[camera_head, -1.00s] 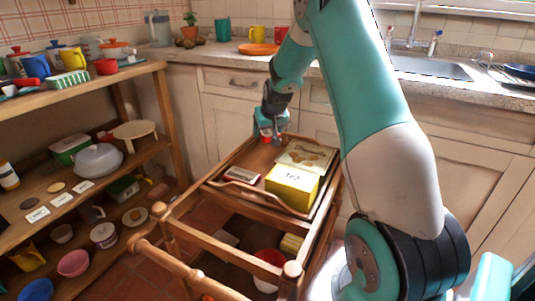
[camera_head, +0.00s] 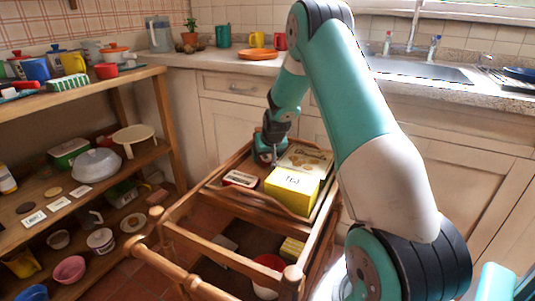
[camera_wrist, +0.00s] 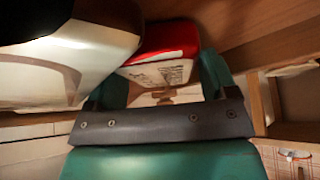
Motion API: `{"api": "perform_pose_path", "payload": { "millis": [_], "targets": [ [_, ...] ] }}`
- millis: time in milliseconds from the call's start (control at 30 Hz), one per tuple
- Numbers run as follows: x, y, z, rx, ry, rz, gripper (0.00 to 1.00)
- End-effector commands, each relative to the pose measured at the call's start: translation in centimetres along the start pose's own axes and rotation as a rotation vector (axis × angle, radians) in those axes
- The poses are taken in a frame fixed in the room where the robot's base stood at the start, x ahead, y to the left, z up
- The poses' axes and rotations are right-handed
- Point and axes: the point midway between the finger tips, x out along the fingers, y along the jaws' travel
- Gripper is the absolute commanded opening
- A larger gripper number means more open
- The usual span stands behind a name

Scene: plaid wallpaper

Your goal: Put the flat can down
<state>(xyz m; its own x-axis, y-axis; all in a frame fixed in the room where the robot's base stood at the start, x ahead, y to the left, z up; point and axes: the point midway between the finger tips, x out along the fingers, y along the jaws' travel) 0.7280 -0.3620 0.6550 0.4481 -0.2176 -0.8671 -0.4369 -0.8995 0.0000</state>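The flat can (camera_wrist: 165,58), red with a white printed label, sits between the green fingers of my gripper in the wrist view. My gripper (camera_head: 268,160) appears shut on it, low over the far left part of the wooden trolley's tray (camera_head: 222,190). In the head view the can is hidden by my gripper and the things near it. I cannot tell whether the can touches the tray.
A red-rimmed white tin (camera_head: 240,178) lies on the tray left of my gripper. A yellow tea box (camera_head: 292,188) stands in front, and a cream box (camera_head: 305,157) lies to the right. A wooden shelf (camera_head: 120,165) stands at left.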

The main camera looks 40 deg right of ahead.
Motion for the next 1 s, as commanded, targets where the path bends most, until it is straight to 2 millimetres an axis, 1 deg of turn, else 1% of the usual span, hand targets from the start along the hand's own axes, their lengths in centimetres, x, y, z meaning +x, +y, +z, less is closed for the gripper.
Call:
{"api": "perform_pose_path", "payload": {
  "millis": [233,367,467,700,800,900,1000],
  "targets": [
    [-0.1,0.0,-0.1,0.0,0.0,0.0,0.78],
    [-1.0,0.0,-0.2,0.0,0.001,0.0,0.78],
    [-2.7,0.0,-0.3,0.0,0.002,0.0,0.78],
    [-8.1,0.0,-0.4,0.0,0.003,0.0,0.78],
    [-9.9,0.0,-0.3,0.0,0.002,0.0,0.78],
    [-11.2,0.0,-0.2,0.0,0.001,0.0,0.78],
    [-12.1,-0.1,-0.2,-0.002,0.0,-0.002,0.78]
  ]
}}
